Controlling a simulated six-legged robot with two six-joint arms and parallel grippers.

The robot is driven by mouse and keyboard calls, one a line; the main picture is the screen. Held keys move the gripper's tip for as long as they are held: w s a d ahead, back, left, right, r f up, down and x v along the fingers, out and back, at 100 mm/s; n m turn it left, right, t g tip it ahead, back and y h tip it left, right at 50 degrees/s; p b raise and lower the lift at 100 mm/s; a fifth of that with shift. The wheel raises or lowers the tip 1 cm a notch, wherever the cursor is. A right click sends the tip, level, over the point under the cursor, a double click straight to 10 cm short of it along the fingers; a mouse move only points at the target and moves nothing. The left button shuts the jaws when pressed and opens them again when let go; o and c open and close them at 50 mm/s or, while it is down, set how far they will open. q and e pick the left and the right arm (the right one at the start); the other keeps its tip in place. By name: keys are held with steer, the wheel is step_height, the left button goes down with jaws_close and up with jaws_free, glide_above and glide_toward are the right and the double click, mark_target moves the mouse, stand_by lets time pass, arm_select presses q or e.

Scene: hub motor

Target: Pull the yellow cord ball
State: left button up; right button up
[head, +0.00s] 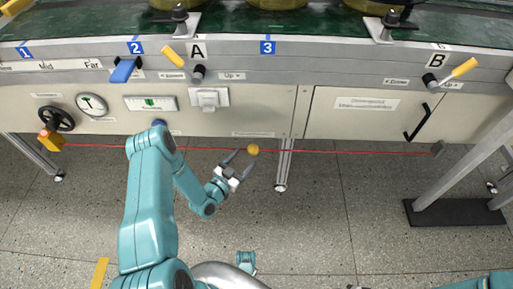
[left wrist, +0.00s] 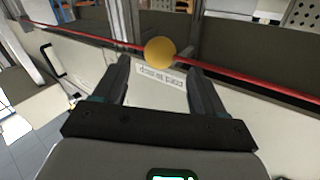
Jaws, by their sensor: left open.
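The yellow cord ball (head: 253,149) hangs on a red cord (head: 350,152) stretched along the front of the bench, below its panels. My left gripper (head: 240,157) is open, with its fingers pointing toward the ball. In the left wrist view the ball (left wrist: 160,52) shows just past and between the two fingertips of my left gripper (left wrist: 158,72). The red cord (left wrist: 250,78) runs across beyond the fingers. I cannot tell whether either finger touches the ball. My right gripper cannot be made out in these views.
The bench front (head: 250,110) stands just behind the cord, with a handwheel (head: 56,119), gauge, switch and levers A (head: 176,57) and B (head: 458,70). A bench leg (head: 283,168) stands right of the ball. The speckled floor (head: 330,220) in front is mostly clear.

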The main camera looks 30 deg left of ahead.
mark_target(250, 153)
arm_select(q)
steer(key=w+b, duration=0.1)
steer(key=w, duration=0.6)
steer(key=shift+d+b, duration=0.2)
steer(key=shift+b, duration=0.15)
steer(key=shift+w, duration=0.7)
